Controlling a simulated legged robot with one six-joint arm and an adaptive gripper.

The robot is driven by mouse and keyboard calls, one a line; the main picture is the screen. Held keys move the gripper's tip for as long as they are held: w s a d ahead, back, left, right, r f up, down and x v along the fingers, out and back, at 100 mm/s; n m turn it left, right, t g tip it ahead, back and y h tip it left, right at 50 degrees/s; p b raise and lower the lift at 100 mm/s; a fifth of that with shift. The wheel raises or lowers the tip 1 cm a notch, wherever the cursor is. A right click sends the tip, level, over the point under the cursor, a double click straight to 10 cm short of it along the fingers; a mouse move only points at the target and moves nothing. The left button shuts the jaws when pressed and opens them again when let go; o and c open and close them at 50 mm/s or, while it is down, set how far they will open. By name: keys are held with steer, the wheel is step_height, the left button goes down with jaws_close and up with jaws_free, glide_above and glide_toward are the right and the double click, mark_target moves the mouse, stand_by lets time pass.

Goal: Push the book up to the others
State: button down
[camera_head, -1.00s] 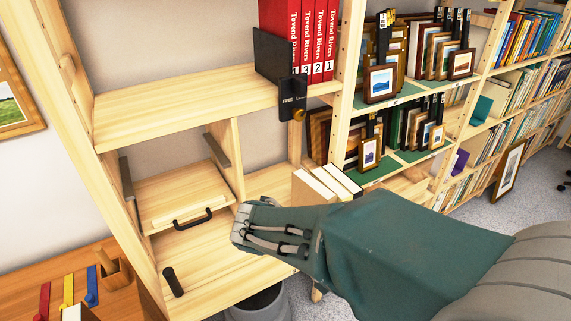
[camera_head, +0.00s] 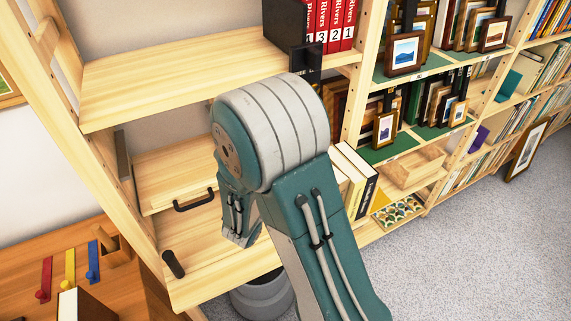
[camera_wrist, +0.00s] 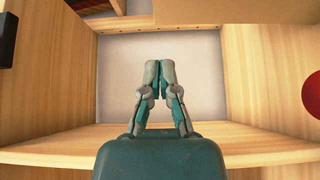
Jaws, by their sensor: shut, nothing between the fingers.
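My gripper (camera_wrist: 159,68) is shut and empty in the wrist view, with its fingertips together in front of a pale back panel between two wooden side panels. In the head view my arm hides the gripper. Red numbered books (camera_head: 335,22) stand upright on the upper shelf, against a black bookend (camera_head: 285,25) on their left. Pale books and one with a black spine (camera_head: 367,193) stand lower down, partly hidden by my arm. A brown book (camera_head: 92,305) with pale page edges shows at the bottom left. I cannot tell which book the task means.
The upper shelf (camera_head: 170,85) is bare left of the bookend. A drawer front with a black handle (camera_head: 195,201) is below it. Framed prints (camera_head: 404,52) stand on green-lined shelves to the right. A grey bin (camera_head: 262,298) is on the floor. A red round thing (camera_wrist: 313,95) shows at the wrist view's right edge.

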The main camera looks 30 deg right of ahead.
steer(key=x, duration=0.8)
steer(key=shift+s, duration=0.15)
